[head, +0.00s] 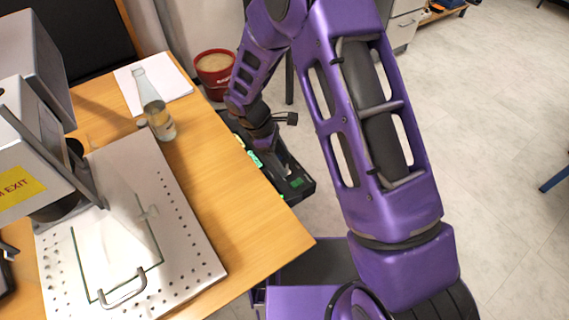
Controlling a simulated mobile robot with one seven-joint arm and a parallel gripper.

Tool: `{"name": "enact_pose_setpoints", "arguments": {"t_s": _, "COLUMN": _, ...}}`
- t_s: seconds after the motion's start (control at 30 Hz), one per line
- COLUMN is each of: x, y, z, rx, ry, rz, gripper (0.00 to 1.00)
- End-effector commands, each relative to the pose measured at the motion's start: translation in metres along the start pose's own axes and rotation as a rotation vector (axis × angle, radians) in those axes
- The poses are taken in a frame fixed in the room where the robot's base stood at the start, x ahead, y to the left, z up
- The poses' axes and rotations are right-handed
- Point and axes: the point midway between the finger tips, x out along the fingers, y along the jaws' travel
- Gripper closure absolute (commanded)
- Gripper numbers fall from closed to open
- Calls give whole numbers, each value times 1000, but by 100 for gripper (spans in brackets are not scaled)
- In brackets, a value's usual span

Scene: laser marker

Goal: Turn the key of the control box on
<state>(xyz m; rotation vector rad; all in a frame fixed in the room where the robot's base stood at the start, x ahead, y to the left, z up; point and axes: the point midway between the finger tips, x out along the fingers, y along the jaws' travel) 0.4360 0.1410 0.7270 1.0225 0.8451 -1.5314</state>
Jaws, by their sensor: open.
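The control box (298,186) is a black box with green lit parts, low beside the right edge of the wooden table. My gripper (270,152) is at the end of my purple arm, pointing down over the far part of this box. It is open. My wrist and gripper cover part of the box. I cannot make out the key, and I cannot tell whether the fingers touch anything.
The wooden table (235,200) holds a perforated metal plate (190,245) with a handle, a glass bottle (158,118), white paper (178,85) and a grey machine (25,125). A red bucket (214,76) stands behind.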

Motion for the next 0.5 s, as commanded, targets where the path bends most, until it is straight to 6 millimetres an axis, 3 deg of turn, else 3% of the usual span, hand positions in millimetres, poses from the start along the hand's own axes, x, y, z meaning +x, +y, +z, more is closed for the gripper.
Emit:
{"name": "enact_pose_setpoints", "arguments": {"t_s": 0.13, "x": 11, "y": 0, "z": 0, "rx": 2, "ry": 0, "rz": 0, "gripper": 40}}
{"name": "enact_pose_setpoints", "arguments": {"t_s": 0.43, "x": 13, "y": 0, "z": 0, "rx": 2, "ry": 0, "rz": 0, "gripper": 40}}
{"name": "enact_pose_setpoints", "arguments": {"t_s": 0.5, "x": 13, "y": 0, "z": 0, "rx": 1, "ry": 0, "rz": 0, "gripper": 51}}
